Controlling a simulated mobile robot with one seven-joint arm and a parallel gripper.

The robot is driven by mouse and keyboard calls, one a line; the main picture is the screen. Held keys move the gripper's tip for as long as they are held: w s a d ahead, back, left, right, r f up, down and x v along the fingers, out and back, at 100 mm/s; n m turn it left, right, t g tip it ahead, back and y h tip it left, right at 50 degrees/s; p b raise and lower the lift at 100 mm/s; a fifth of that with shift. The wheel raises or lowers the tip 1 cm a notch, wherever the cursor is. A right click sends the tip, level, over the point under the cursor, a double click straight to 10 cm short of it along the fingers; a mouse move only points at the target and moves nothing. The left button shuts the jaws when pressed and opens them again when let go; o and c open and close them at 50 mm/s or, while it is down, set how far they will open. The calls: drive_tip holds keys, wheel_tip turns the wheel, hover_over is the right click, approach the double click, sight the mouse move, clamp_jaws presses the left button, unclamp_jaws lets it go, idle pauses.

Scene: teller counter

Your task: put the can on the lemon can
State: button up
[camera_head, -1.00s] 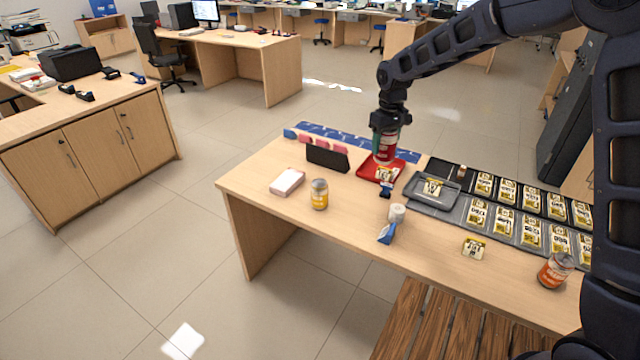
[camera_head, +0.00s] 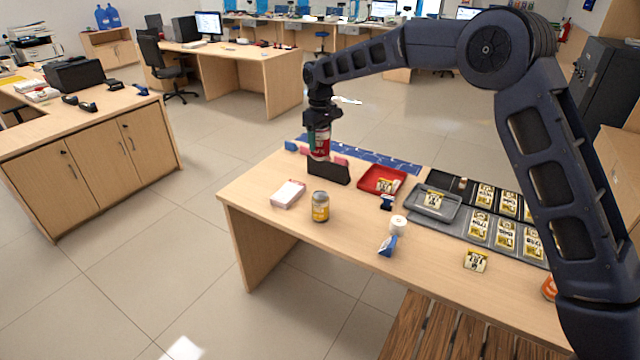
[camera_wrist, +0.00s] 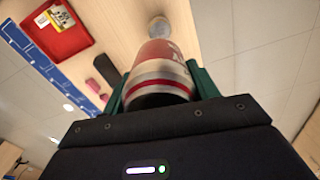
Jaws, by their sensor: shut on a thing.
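The lemon can (camera_head: 320,206), yellow with a pale metal top, stands upright on the counter, below and nearer to the camera than the held can. In the wrist view a round can top (camera_wrist: 159,27) shows beyond the held can, probably the lemon can. The two cans are apart.
A white packet stack (camera_head: 288,193) lies left of the lemon can. A black holder (camera_head: 328,171) stands behind it. A red tray (camera_head: 382,179), grey tray (camera_head: 436,201), paper roll (camera_head: 398,224) and blue dispenser (camera_head: 387,246) lie to the right. An orange can (camera_head: 548,288) is partly hidden by my arm.

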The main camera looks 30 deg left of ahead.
sight(320, 149)
wheel_tip(320, 149, down, 16)
drive_tip(key=shift+r, duration=0.2)
idle(0.4)
drive_tip(key=o, duration=1.2)
drive_tip(key=shift+f, duration=0.15)
wheel_tip(320, 149, up, 12)
drive_tip(key=shift+r, duration=0.15)
